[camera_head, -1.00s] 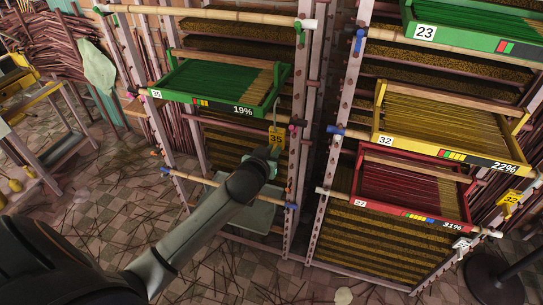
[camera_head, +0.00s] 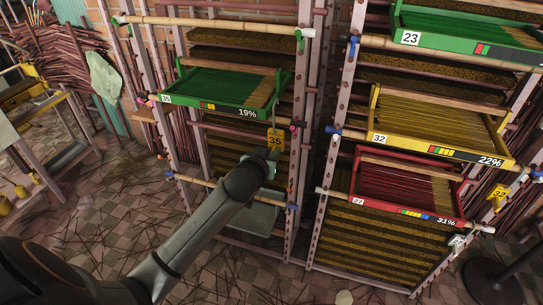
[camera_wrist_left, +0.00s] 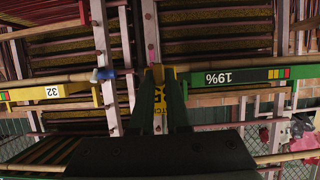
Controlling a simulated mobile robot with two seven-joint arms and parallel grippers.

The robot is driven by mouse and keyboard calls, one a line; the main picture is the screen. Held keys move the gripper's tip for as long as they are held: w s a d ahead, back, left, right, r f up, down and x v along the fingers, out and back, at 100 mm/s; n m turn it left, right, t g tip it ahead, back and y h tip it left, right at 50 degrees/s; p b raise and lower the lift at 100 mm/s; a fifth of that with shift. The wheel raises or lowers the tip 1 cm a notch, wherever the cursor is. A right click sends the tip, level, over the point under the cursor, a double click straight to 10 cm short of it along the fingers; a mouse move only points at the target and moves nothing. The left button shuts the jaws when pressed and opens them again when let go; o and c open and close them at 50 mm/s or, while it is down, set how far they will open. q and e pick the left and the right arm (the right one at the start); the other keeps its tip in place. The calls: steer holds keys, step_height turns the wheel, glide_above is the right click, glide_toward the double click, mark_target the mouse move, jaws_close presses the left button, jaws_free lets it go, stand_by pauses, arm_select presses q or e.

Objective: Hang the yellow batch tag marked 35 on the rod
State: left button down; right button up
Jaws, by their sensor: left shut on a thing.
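The yellow batch tag marked 35 (camera_head: 275,138) is upright beside the right end of the green tray marked 35 (camera_head: 215,104). My left gripper (camera_head: 273,154) is shut on the tag from below. In the left wrist view the tag (camera_wrist_left: 158,88) shows between the two dark fingers, upside down and partly covered by them. The rod under the green tray shows its left end (camera_head: 152,98) and a pink clip (camera_head: 296,125) at its right end. The tag's top is close to this rod; I cannot tell whether it touches it. My right gripper is not in view.
A yellow tray marked 32 (camera_head: 440,125) and a red tray (camera_head: 410,190) stand in the right bay. A yellow tag (camera_head: 498,195) hangs at far right. A rack upright (camera_head: 302,170) stands just right of my gripper. A lower rod (camera_head: 195,181) crosses behind my arm.

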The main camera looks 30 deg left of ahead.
arm_select(q)
steer(key=shift+r, duration=0.9)
steer(key=s+d, duration=0.2)
steer(key=s, duration=0.7)
steer(key=shift+w, duration=0.1)
